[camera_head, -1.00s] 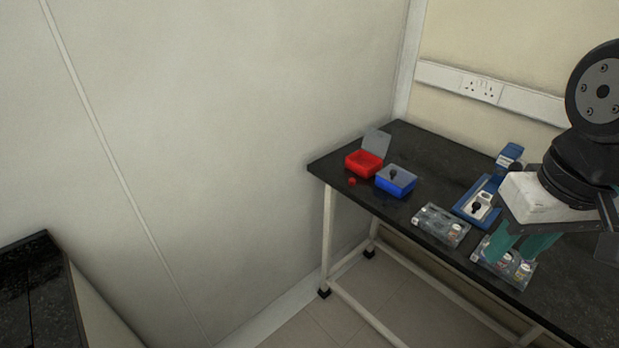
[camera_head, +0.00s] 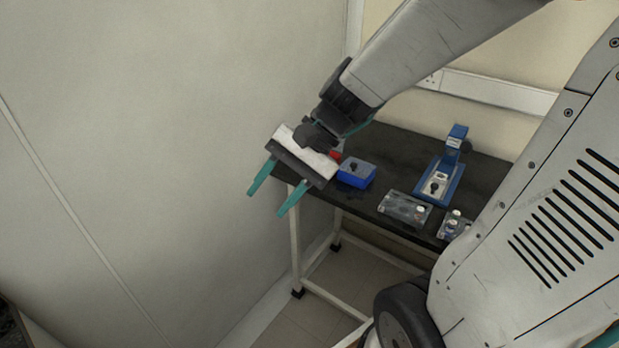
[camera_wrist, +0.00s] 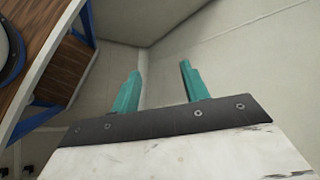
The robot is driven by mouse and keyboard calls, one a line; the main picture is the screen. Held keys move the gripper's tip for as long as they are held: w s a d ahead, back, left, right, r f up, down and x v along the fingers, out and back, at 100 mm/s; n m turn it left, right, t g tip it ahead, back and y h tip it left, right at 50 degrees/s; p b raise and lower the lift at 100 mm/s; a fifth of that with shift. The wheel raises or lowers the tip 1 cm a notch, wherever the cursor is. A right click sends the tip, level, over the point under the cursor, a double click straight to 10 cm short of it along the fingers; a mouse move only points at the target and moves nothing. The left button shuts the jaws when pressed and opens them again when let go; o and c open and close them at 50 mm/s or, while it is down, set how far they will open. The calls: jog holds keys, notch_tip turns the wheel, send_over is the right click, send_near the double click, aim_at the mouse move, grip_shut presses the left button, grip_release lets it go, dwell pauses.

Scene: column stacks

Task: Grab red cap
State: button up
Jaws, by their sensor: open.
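The small red cap does not show now; my gripper and arm cover the part of the table where it lay. A bit of the red box (camera_head: 336,156) shows just behind my gripper. My gripper (camera_head: 266,203) is open and empty, held at the left end of the black table in the head view, with its two teal fingers pointing down and left. In the wrist view my gripper (camera_wrist: 160,70) has its fingers apart, with only plain wall between and beyond them.
A blue box (camera_head: 356,174) stands right of my gripper on the black table (camera_head: 385,145). Further right are a clear rack (camera_head: 404,208), another rack with vials (camera_head: 453,226) and a blue device (camera_head: 440,178). A wall (camera_head: 130,130) is close on the left. A wood-coloured panel (camera_wrist: 55,75) shows in the wrist view.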

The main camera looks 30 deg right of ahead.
jog(key=w+d+f+m+t+y, duration=0.1)
jog(key=w+d+f+m+t, duration=0.35)
jog(key=w+m, duration=0.2)
jog(key=w+d+f+m+t, duration=0.35)
jog(key=w+d+m, duration=0.2)
jog(key=w, duration=0.25)
jog(key=d+f+m+t+h, duration=0.1)
jog(key=d+f+m+h, duration=0.1)
jog(key=d+f+m, duration=0.2)
jog(key=w+d+f+m+t+h, duration=0.1)
jog(key=d+f+m+t+h, duration=0.1)
jog(key=d, duration=0.6)
jog(key=w+d+f+m+t+h, duration=0.1)
jog(key=d+f+m+h, duration=0.2)
jog(key=d+f+m, duration=0.2)
jog(key=shift+d+f+m+h, duration=0.15)
jog(key=shift+d+f+m, duration=0.05)
jog(key=shift+f+m, duration=0.4)
jog(key=shift+d+f+m+h, duration=0.2)
jog(key=shift+f+m, duration=0.25)
jog(key=shift+m, duration=0.25)
jog(key=shift+w+d+f, duration=0.1)
jog(key=shift+w+f, duration=0.1)
jog(key=shift+f, duration=0.05)
jog(key=x, duration=0.7)
jog(key=shift+w+r, duration=0.15)
jog(key=shift+r, duration=0.15)
grip_shut()
